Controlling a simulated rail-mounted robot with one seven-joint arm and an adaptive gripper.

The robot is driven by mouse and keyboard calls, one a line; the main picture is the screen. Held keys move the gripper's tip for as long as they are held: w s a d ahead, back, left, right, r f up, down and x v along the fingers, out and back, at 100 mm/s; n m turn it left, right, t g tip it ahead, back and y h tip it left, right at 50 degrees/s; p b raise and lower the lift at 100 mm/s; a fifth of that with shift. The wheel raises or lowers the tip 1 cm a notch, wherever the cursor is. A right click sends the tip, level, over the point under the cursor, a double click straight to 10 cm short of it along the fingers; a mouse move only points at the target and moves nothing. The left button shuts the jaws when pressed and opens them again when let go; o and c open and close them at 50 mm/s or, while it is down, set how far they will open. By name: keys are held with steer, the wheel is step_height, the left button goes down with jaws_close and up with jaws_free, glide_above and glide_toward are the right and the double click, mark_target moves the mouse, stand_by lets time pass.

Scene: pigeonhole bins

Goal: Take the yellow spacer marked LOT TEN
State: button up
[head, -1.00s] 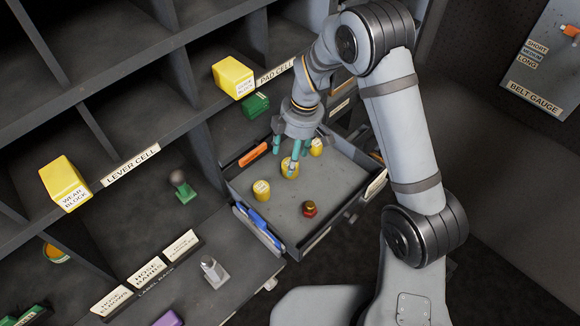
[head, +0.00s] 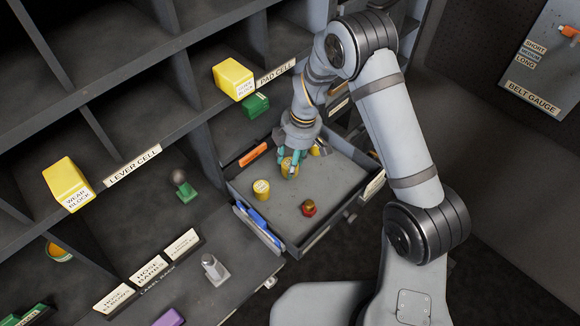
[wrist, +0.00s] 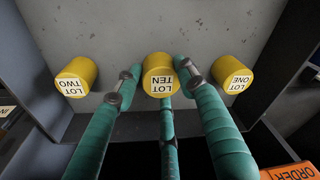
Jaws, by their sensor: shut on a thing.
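The yellow spacer marked LOT TEN (wrist: 159,75) is in the middle of the wrist view, between my green fingers, its label facing the camera. My gripper (head: 289,163) is shut on this spacer (head: 290,170), low over the drawer; the fingers partly cover it in the head view. Yellow spacer LOT TWO (wrist: 76,78) stands apart on the left and LOT ONE (wrist: 232,74) on the right in the wrist view. In the head view one other yellow spacer (head: 261,189) stands clear, and another is mostly hidden behind my gripper.
The open drawer (head: 345,205) has raised walls around the spacers. An orange labelled piece (head: 253,154) is at the back left and blue pieces (head: 258,222) lie along the left edge. The drawer's right floor is clear.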

steer(key=c, duration=0.6)
